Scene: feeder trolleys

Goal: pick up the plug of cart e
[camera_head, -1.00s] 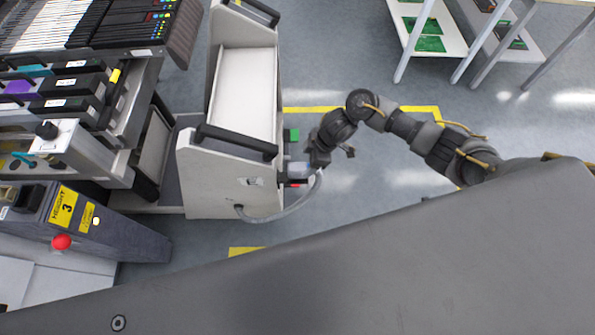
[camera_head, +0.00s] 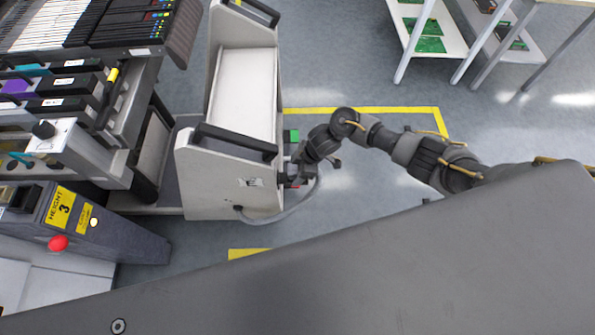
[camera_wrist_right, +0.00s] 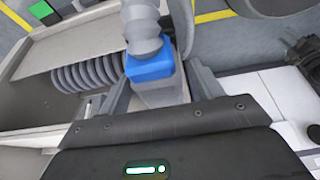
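Cart e is probably the white trolley (camera_head: 215,183) left of centre in the head view, but I see no letter on it. A grey cable (camera_head: 285,213) curves from its lower side up to my right gripper (camera_head: 293,173), which is at the trolley's right side. In the right wrist view, a blue plug (camera_wrist_right: 150,68) with a ribbed grey cable end lies between the two fingers of my right gripper (camera_wrist_right: 158,88). The fingers stand apart on either side of it and look open, with no clear grip. My left gripper is not in view.
A rack with black and coloured feeders (camera_head: 75,90) stands at the left. A grey unit marked "HEIGHT 3" (camera_head: 105,230) with a red button is in front of it. White shelves with green boards (camera_head: 425,30) stand at the upper right. Floor is free right of the trolley.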

